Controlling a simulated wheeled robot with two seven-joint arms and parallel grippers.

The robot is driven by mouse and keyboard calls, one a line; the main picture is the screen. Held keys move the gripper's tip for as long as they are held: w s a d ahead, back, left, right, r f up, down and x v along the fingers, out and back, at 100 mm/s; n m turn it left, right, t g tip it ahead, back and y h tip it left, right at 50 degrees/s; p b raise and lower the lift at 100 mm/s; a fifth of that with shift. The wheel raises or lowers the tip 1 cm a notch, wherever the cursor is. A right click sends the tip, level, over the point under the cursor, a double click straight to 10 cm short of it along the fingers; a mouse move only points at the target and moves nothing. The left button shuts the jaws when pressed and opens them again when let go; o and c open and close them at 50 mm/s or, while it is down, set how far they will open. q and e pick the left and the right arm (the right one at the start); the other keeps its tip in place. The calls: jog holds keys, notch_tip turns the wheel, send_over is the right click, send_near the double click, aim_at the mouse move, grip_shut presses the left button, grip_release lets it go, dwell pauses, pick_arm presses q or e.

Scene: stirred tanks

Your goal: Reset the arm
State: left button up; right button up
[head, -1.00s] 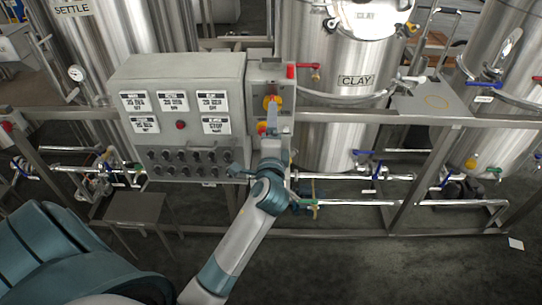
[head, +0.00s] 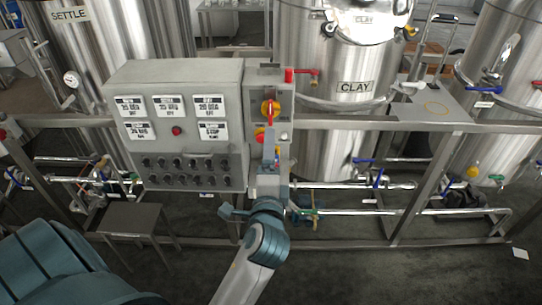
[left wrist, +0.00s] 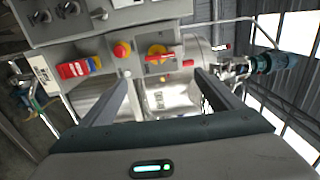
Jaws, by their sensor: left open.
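My left gripper (head: 269,155) is raised in front of the narrow switch panel (head: 284,98), just right of the grey control box. In the left wrist view its two fingers (left wrist: 162,84) are spread apart with nothing between them. The rotary switch also shows in the head view (head: 270,107), above the gripper. The gripper hides the lower part of the panel in the head view. My right gripper is not in view.
The grey control box (head: 178,75) with knobs and labels stands left of the gripper. The steel CLAY tank (head: 345,120) is behind to the right. Pipes and a metal frame rail (head: 400,125) run across.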

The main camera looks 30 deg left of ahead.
pick_arm(q)
jog(key=w+d+f+m+g+h+b, duration=0.1)
jog(key=w+d+f+h, duration=0.15)
jog(key=f, duration=1.05)
jog(key=w+d+f+g+h+b, duration=0.1)
jog(key=d+f+h+b, duration=0.2)
jog(key=f, duration=1)
jog(key=s+d+f+n+g+h+b, duration=0.15)
jog(key=s+f, duration=0.35)
jog(key=f, duration=0.6)
jog(key=s+d+f+n+g+h, duration=0.15)
jog(key=s+f, duration=0.25)
jog(key=f, duration=0.8)
jog(key=s+d+f+g, duration=0.25)
jog(key=s+f, duration=0.25)
jog(key=f, duration=0.6)
jog(key=s+a+f+n+g+b, duration=0.1)
jog(key=s+f+n+g, duration=0.1)
jog(key=s+f, duration=0.5)
jog(key=s+a+f+n+g+b, duration=0.1)
jog(key=s+f, duration=0.7)
jog(key=s, duration=0.9)
jog(key=s+a+f+n+g+h+b, duration=0.1)
jog(key=s+a+f+n+g+b, duration=0.1)
jog(key=s+f, duration=0.6)
jog(key=s+n+g, duration=0.1)
jog(key=s+n, duration=0.1)
jog(key=s, duration=0.2)
jog(key=shift+s+a+g, duration=0.35)
